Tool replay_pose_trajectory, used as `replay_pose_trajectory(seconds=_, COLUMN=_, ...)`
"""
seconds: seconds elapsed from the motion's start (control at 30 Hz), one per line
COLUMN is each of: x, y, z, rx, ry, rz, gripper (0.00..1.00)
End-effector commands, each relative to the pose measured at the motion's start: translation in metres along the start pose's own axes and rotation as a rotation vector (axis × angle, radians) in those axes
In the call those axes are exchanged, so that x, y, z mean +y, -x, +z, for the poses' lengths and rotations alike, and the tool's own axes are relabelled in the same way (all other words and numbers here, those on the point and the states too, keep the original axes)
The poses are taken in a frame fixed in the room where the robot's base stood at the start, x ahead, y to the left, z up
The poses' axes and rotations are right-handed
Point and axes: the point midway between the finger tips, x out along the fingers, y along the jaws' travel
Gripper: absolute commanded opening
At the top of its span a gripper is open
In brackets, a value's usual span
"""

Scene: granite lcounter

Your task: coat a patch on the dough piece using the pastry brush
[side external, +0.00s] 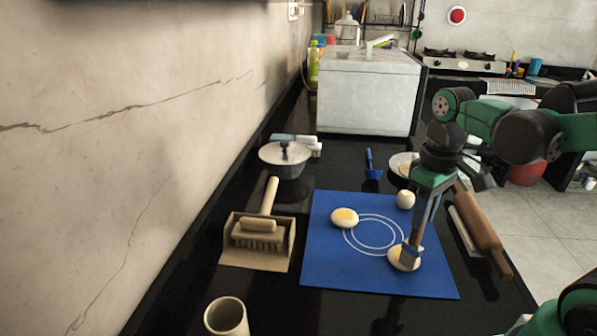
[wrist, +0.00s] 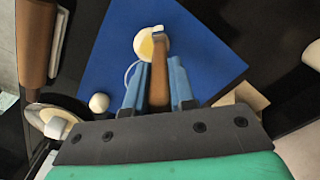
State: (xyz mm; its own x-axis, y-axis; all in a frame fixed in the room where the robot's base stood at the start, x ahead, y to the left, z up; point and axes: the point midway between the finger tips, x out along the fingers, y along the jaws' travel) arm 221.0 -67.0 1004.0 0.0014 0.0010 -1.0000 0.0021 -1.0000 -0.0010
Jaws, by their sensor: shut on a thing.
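My gripper (side external: 421,208) is shut on the brown handle of the pastry brush (side external: 411,246) and points down over the blue mat (side external: 325,265). The brush head is at the near right dough piece (side external: 397,264) and appears to touch its top. In the wrist view the handle (wrist: 159,75) runs between my blue fingers (wrist: 160,66). Beyond it lies the pale dough piece (wrist: 141,40), with a yellow patch beside the brush tip. A second round dough piece (side external: 345,217) with a yellow top lies at the mat's left. The bristles are partly hidden.
A white ball (side external: 405,199) sits near the mat's back right. A rolling pin (side external: 483,233) lies right of the mat. A dustpan with a hand brush (side external: 257,239) stands left, a lidded pot (side external: 285,158) behind, a beige cup (side external: 227,316) in front.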

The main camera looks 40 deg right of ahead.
Motion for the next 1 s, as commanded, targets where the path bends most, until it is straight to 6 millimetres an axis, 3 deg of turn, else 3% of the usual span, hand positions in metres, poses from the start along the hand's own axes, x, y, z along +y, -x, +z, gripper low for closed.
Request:
replay_pose_trajectory(seconds=0.6, x=0.039, y=0.0, z=-0.038, rx=0.002, ry=-0.002, rz=0.002, gripper=0.0)
replay_pose_trajectory(seconds=1.0, x=0.041, y=0.0, z=-0.04, rx=0.001, ry=0.0, rz=0.001, gripper=0.0)
